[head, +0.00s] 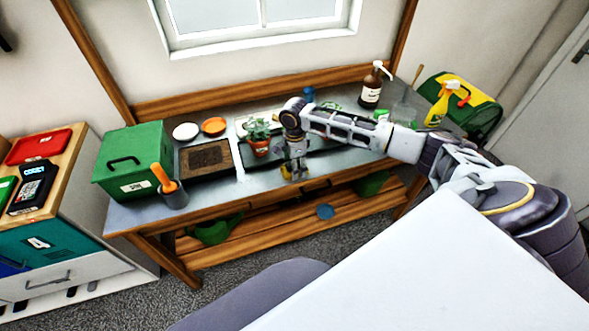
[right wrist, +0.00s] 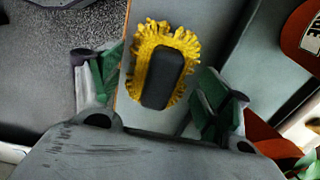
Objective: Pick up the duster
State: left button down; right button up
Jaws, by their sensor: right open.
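The duster (right wrist: 163,72) has a yellow fringe and a dark oblong back. In the right wrist view it lies on the grey bench top near the edge, between my spread fingers. In the head view only a bit of its yellow (head: 286,172) shows beside my right gripper (head: 295,170). My right gripper also shows in the right wrist view (right wrist: 160,88); it is open, with a green-padded finger on each side of the duster and visible gaps. How high the fingers are above the bench is hard to tell. My left gripper is not in view.
A potted plant (head: 258,146) and a brown tray (head: 207,143) stand left of my right gripper. A green box (head: 130,150) and a grey pot with an orange handle (head: 174,195) are further left. A pump bottle (head: 370,92) and a yellow spray bottle (head: 440,106) stand right.

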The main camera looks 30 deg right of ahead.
jog(key=c, duration=1.1)
jog(key=shift+r, duration=0.2)
notch_tip(320, 180, up, 10)
jog(key=shift+f, duration=0.15)
dwell(0.4)
jog(key=o, duration=0.4)
jog(key=shift+c, duration=1.5)
